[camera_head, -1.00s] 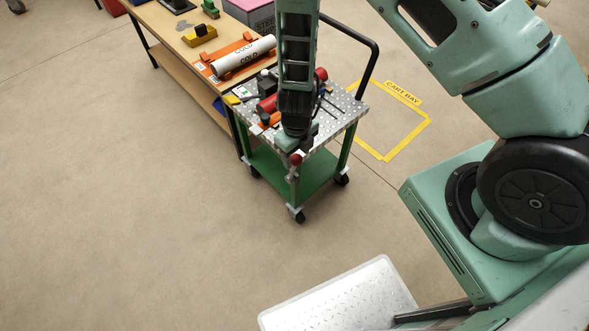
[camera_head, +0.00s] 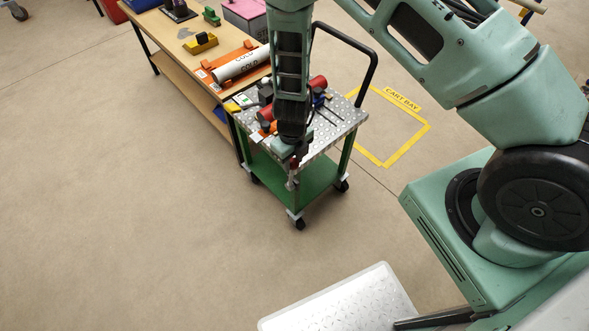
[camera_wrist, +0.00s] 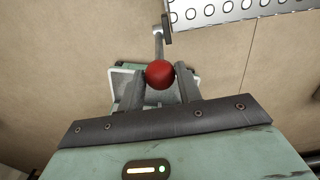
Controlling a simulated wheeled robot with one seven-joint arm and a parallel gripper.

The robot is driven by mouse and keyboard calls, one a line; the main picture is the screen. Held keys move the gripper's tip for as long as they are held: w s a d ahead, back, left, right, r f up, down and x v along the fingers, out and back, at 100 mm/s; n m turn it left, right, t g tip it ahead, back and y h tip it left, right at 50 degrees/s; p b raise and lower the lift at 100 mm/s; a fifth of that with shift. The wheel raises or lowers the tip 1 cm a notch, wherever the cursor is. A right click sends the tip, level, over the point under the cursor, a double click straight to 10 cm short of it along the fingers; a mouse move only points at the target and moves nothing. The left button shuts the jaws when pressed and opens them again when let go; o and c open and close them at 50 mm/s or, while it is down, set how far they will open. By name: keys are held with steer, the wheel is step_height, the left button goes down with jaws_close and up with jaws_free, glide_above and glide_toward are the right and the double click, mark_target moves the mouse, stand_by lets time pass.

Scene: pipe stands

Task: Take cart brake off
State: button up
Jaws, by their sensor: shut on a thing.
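The cart (camera_head: 322,176) is green with a perforated metal top and stands at the front end of the workbench. Its brake lever shows in the wrist view as a grey rod (camera_wrist: 158,45) with a red ball knob (camera_wrist: 160,74). My gripper (camera_wrist: 160,82) is shut on the red knob, one finger on each side of it. In the head view my gripper (camera_head: 294,158) is at the cart's near corner, and the knob is mostly hidden there. The cart's perforated top edge (camera_wrist: 225,12) shows at the upper right of the wrist view.
A workbench (camera_head: 172,58) with a white pipe (camera_head: 240,66) on an orange stand is behind left. Red and black tools lie on the cart top. The yellow "CART BAY" outline (camera_head: 428,130) is on the floor to the right. Floor at left is clear.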

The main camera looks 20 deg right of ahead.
steer(key=w+p, duration=0.1)
steer(key=w, duration=0.1)
steer(key=w+a+p, duration=0.1)
steer(key=shift+w+r, duration=0.1)
steer(key=shift+w, duration=0.25)
steer(key=shift+w+a, duration=0.1)
steer(key=shift+w+a+f, duration=0.25)
steer(key=shift+w, duration=0.45)
steer(key=shift+w+a+f, duration=0.2)
steer(key=shift+w+f, duration=0.1)
steer(key=shift+w, duration=0.45)
steer(key=shift+w+a+f, duration=0.25)
steer(key=shift+w, duration=0.45)
steer(key=o, duration=0.6)
steer(key=shift+s, duration=0.1)
steer(key=shift+r, duration=0.15)
step_height(320, 180, up, 7)
steer(key=p, duration=0.5)
steer(key=shift+p, duration=0.3)
